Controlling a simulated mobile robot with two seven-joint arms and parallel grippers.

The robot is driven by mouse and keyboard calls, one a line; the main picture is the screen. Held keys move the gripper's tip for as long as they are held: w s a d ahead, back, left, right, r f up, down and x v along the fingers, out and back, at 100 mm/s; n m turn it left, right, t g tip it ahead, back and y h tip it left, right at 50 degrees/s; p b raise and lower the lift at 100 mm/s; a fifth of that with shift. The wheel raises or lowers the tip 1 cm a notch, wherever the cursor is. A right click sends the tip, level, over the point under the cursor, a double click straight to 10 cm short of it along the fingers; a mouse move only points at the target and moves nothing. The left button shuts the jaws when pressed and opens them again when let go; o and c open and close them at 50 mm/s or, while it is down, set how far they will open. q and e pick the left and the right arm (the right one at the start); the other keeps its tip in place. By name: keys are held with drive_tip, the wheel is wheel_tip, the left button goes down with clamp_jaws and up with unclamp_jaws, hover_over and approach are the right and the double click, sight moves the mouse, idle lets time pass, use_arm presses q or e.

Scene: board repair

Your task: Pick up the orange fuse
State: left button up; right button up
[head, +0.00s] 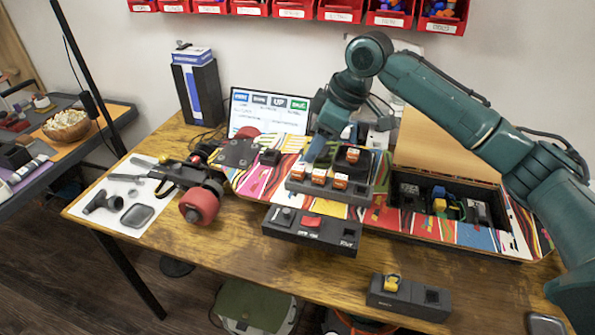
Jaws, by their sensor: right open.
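Several small orange fuses stand in a dark grey holder (352,194) on the colourful board (262,185): a left one (298,171), a middle one (319,177) and a right one (340,182) in a row. Another orange piece (353,155) sits in a dark part just behind them. My right gripper (318,158) points down just above and behind the row, close to the left and middle fuses. It is open, with nothing seen between its fingers. Its fingertips are small, and I cannot tell if they touch a fuse. My left gripper is not in view.
A black box with a red switch (311,221) lies in front of the holder. A dark block with a yellow piece (393,283) is near the table's front edge. An open compartment (450,205) with parts lies right. Red wheels (199,206) and tools are left.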

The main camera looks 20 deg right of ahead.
sight(299, 168)
drive_tip(key=x, duration=0.7)
drive_tip(key=shift+w+a+f, duration=0.1)
drive_tip(key=shift+w+a, duration=0.15)
drive_tip(key=shift+a, duration=0.05)
drive_tip(key=shift+c, duration=0.2)
clamp_jaws()
